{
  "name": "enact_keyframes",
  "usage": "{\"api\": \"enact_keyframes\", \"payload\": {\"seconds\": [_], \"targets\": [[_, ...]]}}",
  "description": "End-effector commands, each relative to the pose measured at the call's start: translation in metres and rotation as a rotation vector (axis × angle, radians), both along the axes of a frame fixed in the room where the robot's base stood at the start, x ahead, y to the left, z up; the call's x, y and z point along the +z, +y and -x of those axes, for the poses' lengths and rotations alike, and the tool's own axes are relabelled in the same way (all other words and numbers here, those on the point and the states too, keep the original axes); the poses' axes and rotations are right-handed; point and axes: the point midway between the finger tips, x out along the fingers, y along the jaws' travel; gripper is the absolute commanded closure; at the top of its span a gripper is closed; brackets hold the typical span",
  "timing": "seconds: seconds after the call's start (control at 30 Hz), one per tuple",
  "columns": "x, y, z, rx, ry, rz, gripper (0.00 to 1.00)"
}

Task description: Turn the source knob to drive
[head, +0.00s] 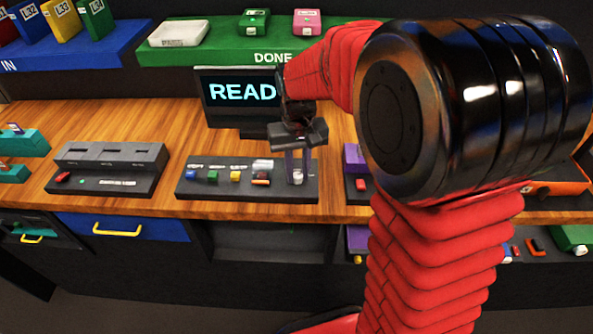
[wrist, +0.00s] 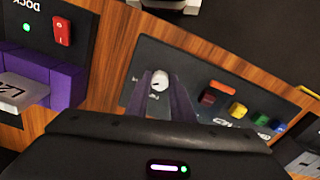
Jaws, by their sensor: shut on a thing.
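The source knob is a small white round knob at the right end of the dark control panel (head: 230,190). In the head view the knob (head: 298,177) shows below my gripper (head: 296,172). In the wrist view the white knob (wrist: 159,81) sits between the two purple fingers of my gripper (wrist: 160,90), which is shut on it. A short dark mark shows on the knob's face, but its exact heading and the label beside it are too small to read. My fingers partly hide the panel around the knob.
Blue, yellow and red buttons (head: 235,176) sit left of the knob on the same panel. A monitor (head: 240,97) behind shows "READ", partly hidden by my arm. A grey slotted unit (head: 108,160) stands left. A purple dock with a red switch (wrist: 62,30) is close by.

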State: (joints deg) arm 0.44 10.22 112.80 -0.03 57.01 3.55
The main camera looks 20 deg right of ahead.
Motion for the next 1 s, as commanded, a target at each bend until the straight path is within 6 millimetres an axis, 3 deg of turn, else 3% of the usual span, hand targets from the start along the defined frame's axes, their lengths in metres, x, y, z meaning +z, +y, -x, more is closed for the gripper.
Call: {"api": "enact_keyframes", "payload": {"seconds": [0.1,0.13,0.37,0.73,1.0], "targets": [[0.001,0.000,-0.001,-0.001,-0.005,0.000,1.00],[0.001,0.000,-0.001,-0.001,-0.005,0.000,0.77],[0.001,0.000,-0.001,0.000,-0.003,0.000,0.61],[0.005,0.000,-0.001,0.001,-0.003,0.000,0.60],[0.037,0.000,-0.002,0.001,-0.005,-0.001,0.60]]}}
